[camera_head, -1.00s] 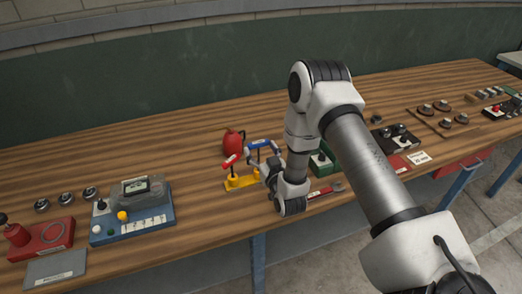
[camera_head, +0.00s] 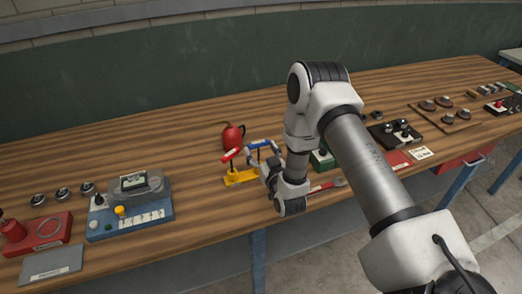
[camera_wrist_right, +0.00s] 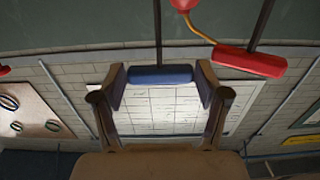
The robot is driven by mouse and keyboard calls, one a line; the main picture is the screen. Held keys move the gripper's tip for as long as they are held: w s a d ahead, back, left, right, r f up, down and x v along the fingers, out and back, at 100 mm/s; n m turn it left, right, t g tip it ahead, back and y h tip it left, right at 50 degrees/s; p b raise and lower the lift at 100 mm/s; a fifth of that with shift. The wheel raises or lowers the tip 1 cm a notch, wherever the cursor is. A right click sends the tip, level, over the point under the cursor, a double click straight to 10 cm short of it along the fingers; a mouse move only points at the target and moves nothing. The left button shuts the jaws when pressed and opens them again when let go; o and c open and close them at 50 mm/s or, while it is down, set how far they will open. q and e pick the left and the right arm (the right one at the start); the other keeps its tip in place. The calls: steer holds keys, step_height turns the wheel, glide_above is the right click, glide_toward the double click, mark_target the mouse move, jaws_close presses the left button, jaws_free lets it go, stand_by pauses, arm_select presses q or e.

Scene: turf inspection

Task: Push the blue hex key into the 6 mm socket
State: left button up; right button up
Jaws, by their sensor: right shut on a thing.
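The blue hex key (camera_head: 258,144) has a blue cross handle on a dark upright shaft, above the right part of the yellow socket block (camera_head: 240,178). My right gripper (camera_head: 262,147) is shut on the blue handle. In the right wrist view the blue handle (camera_wrist_right: 160,74) sits between the two fingertips (camera_wrist_right: 162,82). A red-handled key (camera_head: 230,155) stands upright in the left part of the block. The blue handle is a little higher than the red one. The shaft's lower end and its socket are partly hidden by my gripper. My left gripper is not in view.
A red bulb (camera_head: 233,136) stands just behind the block. A red wrench (camera_head: 326,187) lies to the right, near the front edge, beside my arm. A blue instrument box (camera_head: 130,216) stands to the left. The bench between box and block is clear.

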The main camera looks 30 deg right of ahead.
steer(key=shift+f+b, duration=0.6)
steer(key=shift+f, duration=0.2)
steer(key=o, duration=1.2)
steer(key=v, duration=0.7)
steer(key=shift+s+a, duration=0.1)
steer(key=shift+s, duration=0.15)
